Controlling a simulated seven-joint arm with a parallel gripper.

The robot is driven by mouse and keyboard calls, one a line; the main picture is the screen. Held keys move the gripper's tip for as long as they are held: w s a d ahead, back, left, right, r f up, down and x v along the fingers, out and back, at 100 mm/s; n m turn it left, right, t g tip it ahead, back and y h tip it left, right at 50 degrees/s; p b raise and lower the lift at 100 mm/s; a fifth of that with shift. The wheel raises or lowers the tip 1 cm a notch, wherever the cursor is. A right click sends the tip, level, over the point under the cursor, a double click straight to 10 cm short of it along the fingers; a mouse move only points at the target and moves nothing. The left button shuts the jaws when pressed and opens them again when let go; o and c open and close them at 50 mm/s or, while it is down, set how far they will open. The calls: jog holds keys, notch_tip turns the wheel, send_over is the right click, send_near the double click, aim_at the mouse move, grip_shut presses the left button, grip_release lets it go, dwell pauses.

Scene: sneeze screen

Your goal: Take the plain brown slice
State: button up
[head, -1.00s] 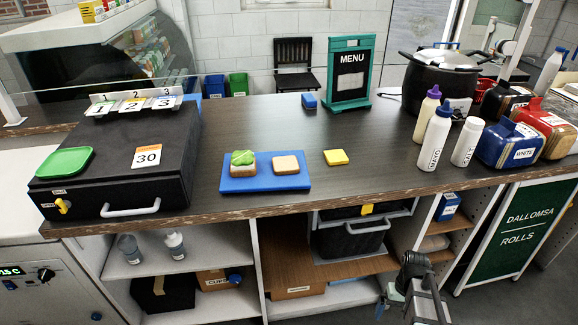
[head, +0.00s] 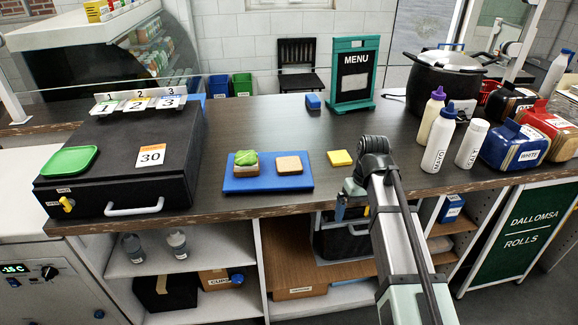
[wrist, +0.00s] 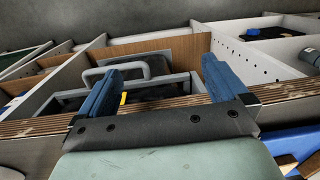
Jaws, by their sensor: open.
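The plain brown slice (head: 289,164) lies flat on the right half of the blue board (head: 268,184) on the counter. Beside it on the board's left half is another brown slice (head: 246,171) topped with green lettuce. My gripper (wrist: 160,72) is open and empty, its two blue fingers apart. In the head view it hangs by the counter's front edge, right of the board and apart from the slice; its fingers are partly hidden. In the wrist view, part of the blue board (wrist: 292,142) shows at the lower right, with brown pieces cut off by the frame.
A yellow square (head: 340,158) lies right of the board, near my arm. A black box (head: 122,165) stands at the left, and bottles (head: 437,140) and a black pot (head: 440,85) at the right. Open shelves (head: 210,260) lie below the counter.

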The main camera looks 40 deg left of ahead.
jog(key=a+r+t+y, duration=0.1)
jog(key=a+r+t, duration=0.1)
jog(key=a+r, duration=2)
send_over(289, 164)
jog(key=shift+m, duration=0.3)
jog(key=f, duration=1)
jog(key=shift+s+f, duration=0.3)
jog(key=shift+w+f, duration=0.15)
jog(key=shift+f, duration=1.15)
jog(key=shift+w+f, duration=0.1)
jog(key=shift+f, duration=1.2)
jog(key=c, duration=0.8)
jog(key=shift+c, duration=0.2)
jog(key=shift+r, duration=0.15)
